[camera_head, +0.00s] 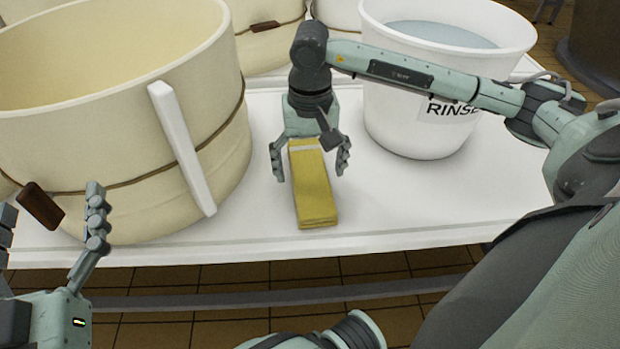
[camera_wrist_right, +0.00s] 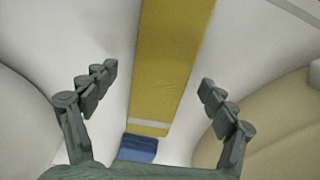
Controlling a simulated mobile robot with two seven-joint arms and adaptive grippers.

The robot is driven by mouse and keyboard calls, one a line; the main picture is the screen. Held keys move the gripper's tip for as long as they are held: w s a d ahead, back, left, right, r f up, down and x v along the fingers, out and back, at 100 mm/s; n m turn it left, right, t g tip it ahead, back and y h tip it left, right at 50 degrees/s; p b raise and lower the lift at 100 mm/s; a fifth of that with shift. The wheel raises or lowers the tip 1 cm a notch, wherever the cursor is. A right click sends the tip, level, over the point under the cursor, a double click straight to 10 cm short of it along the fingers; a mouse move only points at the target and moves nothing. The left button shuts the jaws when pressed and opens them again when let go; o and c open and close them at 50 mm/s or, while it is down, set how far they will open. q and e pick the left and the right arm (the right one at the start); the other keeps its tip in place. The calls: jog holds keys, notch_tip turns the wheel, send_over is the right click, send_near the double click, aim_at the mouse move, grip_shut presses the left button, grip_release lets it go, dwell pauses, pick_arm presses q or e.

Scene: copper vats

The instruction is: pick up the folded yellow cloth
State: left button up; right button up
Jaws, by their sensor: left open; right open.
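The folded yellow cloth (camera_head: 315,190) lies lengthwise on the white table between a large cream tub and the rinse bucket. It has a pale stripe near its far end. My right gripper (camera_head: 310,167) is over the far part of the cloth, open, with one finger on each side. In the right wrist view the cloth (camera_wrist_right: 170,65) runs between the open fingers (camera_wrist_right: 160,88), apart from both. A small blue patch (camera_wrist_right: 138,148) shows at the cloth's striped end there. My left gripper (camera_head: 50,262) is open at the lower left, in front of the table and away from the cloth.
The cream tub (camera_head: 95,140) with a white upright bar (camera_head: 182,150) stands close left of the cloth. The white bucket marked RINSE (camera_head: 415,130) holds water at the right. The white table (camera_head: 420,205) is clear at its front right.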

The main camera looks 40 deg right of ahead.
jog(key=c, duration=1.4)
jog(key=shift+r, duration=0.1)
